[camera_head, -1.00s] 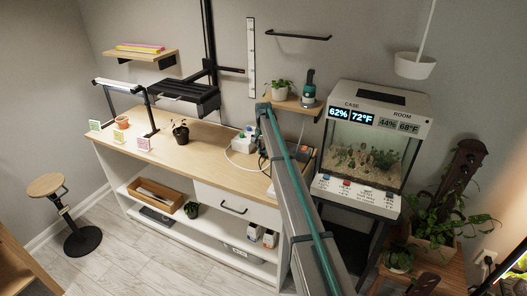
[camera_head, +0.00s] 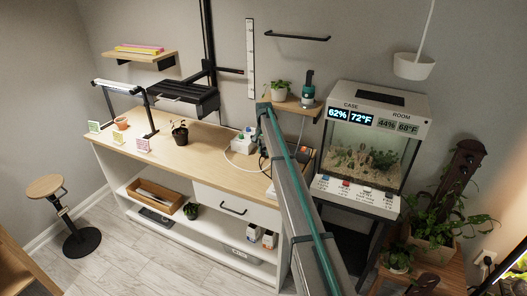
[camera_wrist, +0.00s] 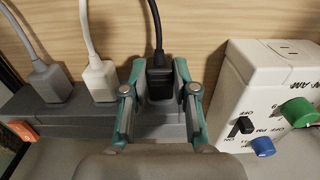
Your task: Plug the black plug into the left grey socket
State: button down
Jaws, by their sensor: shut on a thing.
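The black plug (camera_wrist: 160,79) is in the middle of the wrist view, with its black cord running up out of the frame. My gripper (camera_wrist: 161,88) is shut on it, one teal-and-grey finger at each side. The plug stands over a dark grey power strip (camera_wrist: 75,123), its lower end meeting the strip's top face. I cannot tell whether its prongs are in a socket. The sockets beneath it are hidden by the plug and fingers. In the head view my arm hides the gripper and plug.
A grey plug (camera_wrist: 48,82) and a white plug (camera_wrist: 99,78) stand in the strip to the left. A white timer box (camera_wrist: 282,85) with green and blue knobs stands close on the right. In the head view, a potted plant (camera_head: 180,132) stands on the wooden bench (camera_head: 195,160).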

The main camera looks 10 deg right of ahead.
jog(key=c, duration=0.8)
grip_release()
